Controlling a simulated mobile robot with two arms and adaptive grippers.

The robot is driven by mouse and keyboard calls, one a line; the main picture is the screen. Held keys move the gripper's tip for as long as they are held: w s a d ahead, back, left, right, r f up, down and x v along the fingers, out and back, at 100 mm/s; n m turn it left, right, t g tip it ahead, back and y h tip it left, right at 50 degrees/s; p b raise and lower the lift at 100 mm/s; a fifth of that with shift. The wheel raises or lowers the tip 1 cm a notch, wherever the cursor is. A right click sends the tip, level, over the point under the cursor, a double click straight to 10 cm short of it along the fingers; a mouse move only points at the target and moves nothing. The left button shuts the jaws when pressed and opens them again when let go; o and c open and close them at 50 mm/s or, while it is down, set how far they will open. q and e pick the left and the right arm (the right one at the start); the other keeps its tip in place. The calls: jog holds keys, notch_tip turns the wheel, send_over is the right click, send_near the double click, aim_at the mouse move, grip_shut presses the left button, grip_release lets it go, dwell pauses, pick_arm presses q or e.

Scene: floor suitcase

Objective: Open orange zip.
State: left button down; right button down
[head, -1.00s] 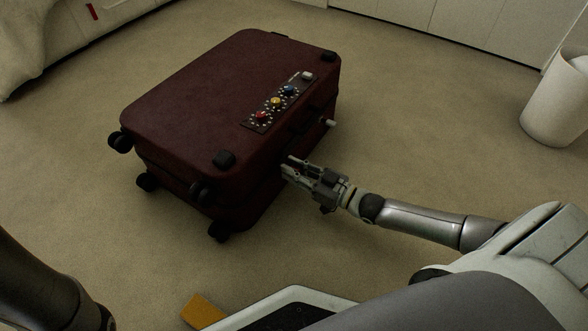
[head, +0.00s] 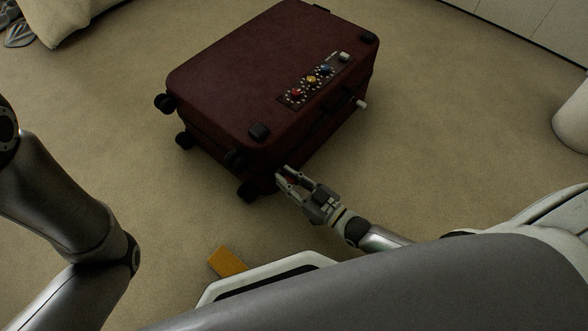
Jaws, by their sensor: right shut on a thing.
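The dark red suitcase (head: 262,75) lies flat on the floor in the upper middle of the head view. My right gripper (head: 281,176) is at its near right side, low by the near corner. Its fingers are shut on the orange zip's pull at the seam. The pull is too small and too covered by the fingers to make out clearly. The seam in front of the fingers is in shadow, so I cannot tell how far the zip is open. My left arm shows at the left, but its gripper is out of view.
The suitcase top carries a dial panel (head: 318,78) with red, yellow and blue knobs. A side handle (head: 340,100) and black wheels (head: 165,103) stick out. A white bin (head: 572,118) stands at the right edge.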

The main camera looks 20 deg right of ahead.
jog(key=shift+s+a, duration=0.2)
jog(key=shift+a, duration=0.1)
jog(key=c, duration=1.4)
grip_release()
jog(key=shift+o, duration=0.2)
jog(key=shift+d, duration=0.1)
jog(key=shift+s+d, duration=0.2)
jog(key=shift+s, duration=0.05)
jog(key=v, duration=1.1)
jog(key=shift+s, duration=0.15)
